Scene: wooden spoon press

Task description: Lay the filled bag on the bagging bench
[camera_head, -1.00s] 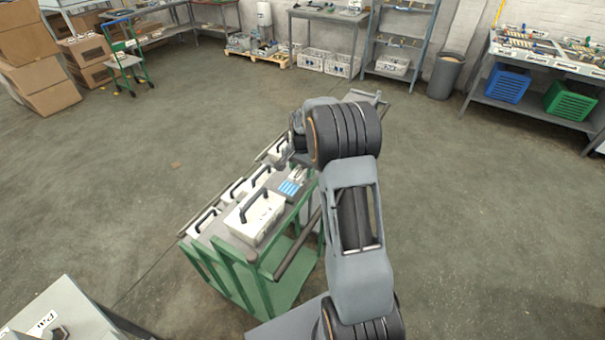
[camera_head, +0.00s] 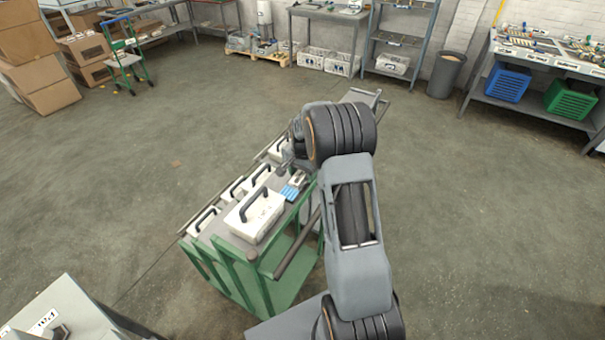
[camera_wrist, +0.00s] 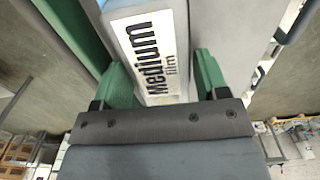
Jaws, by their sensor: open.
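My gripper (camera_wrist: 162,64) shows in the wrist view with its two green fingers apart. A white block labelled "Medium film" (camera_wrist: 150,48) shows between and beyond the fingers; I cannot tell whether they touch it. In the head view my gripper is mostly hidden behind my arm, over the far part of a green cart (camera_head: 262,262). A small blue item (camera_head: 290,193) lies on the cart top near it. I cannot make out a filled bag for certain, nor tell which bench is the bagging bench.
White boxes with dark handles (camera_head: 256,217) stand on the cart. A grey table (camera_head: 318,14) and shelf (camera_head: 395,46) stand at the back. A workbench (camera_head: 535,58) is at the right, cardboard boxes (camera_head: 40,70) at the left. Much floor (camera_head: 470,200) is clear.

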